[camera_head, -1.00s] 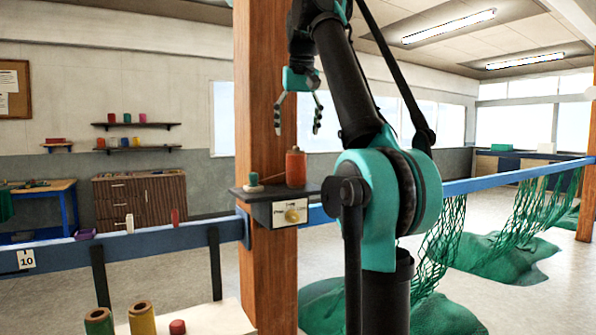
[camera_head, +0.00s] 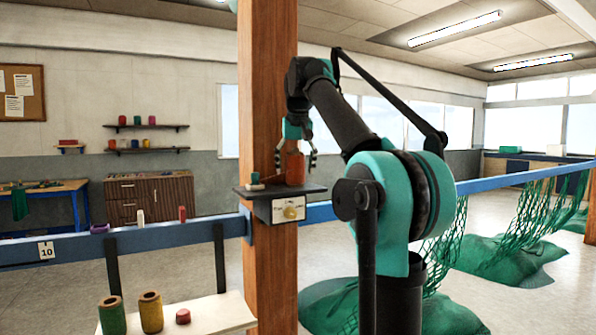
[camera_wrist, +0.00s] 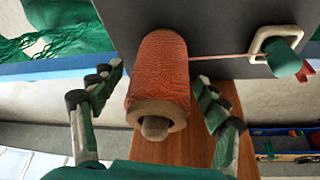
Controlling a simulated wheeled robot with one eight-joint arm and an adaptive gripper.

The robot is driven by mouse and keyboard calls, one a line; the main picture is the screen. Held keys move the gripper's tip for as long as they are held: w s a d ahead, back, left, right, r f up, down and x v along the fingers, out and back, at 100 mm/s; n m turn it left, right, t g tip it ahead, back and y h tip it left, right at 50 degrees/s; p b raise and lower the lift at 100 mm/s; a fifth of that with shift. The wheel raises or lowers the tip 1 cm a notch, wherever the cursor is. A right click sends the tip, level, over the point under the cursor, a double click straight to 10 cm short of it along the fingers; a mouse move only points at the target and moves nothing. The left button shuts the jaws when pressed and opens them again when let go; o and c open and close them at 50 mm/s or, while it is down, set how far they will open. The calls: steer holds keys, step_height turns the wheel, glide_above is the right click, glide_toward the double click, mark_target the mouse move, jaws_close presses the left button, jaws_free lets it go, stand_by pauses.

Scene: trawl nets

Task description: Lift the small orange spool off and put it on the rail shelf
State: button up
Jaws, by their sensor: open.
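The small orange spool (camera_head: 294,172) stands upright on the dark shelf (camera_head: 262,192) fixed to the wooden post. My gripper (camera_head: 295,163) is open above it, with one finger on either side. In the wrist view the orange spool (camera_wrist: 160,75) lies between the open fingers, with visible gaps beside it. A strand of thread runs from the spool to a pale guide (camera_wrist: 277,45) with a green piece.
The wooden post (camera_head: 266,90) rises just behind the dark shelf. A box with a yellow knob (camera_head: 292,211) hangs under it. Several small items stand on the blue rail. Green nets (camera_head: 515,255) hang at the right. The pale shelf has free room right of the red spool.

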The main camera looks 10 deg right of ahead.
steer(key=shift+x, duration=1.45)
steer(key=c, duration=1.4)
steer(key=shift+o, duration=0.2)
steer(key=shift+r, duration=0.1)
